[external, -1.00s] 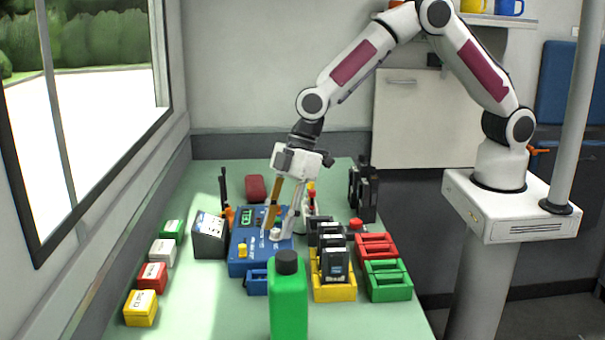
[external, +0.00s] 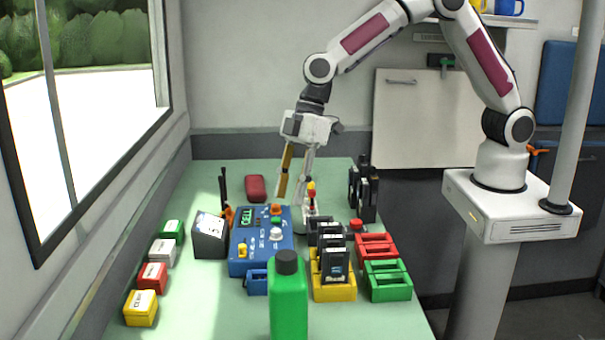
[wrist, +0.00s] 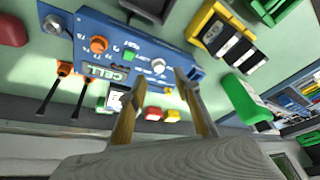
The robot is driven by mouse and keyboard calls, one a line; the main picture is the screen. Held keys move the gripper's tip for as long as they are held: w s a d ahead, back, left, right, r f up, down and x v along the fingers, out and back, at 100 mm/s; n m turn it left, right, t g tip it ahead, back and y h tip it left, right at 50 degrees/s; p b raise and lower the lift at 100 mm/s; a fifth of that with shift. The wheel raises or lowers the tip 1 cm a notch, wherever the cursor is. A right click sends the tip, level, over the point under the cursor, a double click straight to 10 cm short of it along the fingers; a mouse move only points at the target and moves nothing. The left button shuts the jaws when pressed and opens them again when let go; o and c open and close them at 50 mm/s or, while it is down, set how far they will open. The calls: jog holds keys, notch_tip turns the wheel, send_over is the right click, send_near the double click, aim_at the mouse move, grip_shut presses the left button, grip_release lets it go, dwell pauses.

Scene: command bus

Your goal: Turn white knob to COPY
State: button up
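The blue control box (external: 262,262) lies on the green table with a green display (external: 247,214) reading CELL. The white knob (external: 277,233) is on its right side, with a green button and an orange knob (external: 276,208) behind it. A yellow knob (external: 241,249) is at the front left. My gripper (external: 290,203) is open and empty, above the box's back right part and apart from the white knob. In the wrist view, the display (wrist: 102,71) shows beyond the open fingers (wrist: 158,84), and a whitish knob (wrist: 158,66) is near the right fingertip. Its pointer setting is unreadable.
A green bottle (external: 289,305) stands in front. A yellow tray (external: 335,292) with black packs, a red tray (external: 376,246) and a green tray (external: 388,281) are at right. A dark box (external: 209,238) and several small boxes are at left. A red case (external: 256,187) lies behind.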

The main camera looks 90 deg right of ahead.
jog(key=s+d+r+m+h, duration=0.1)
jog(key=s+d+r+m, duration=0.2)
jog(key=s, duration=0.8)
jog(key=s+d+r+m+g, duration=0.1)
jog(key=s+d+r, duration=0.4)
jog(key=s, duration=0.5)
jog(key=shift+s+d+m+h, duration=0.4)
jog(key=shift+d+m, duration=0.3)
jog(key=shift+m, duration=0.2)
jog(key=shift+f, duration=0.1)
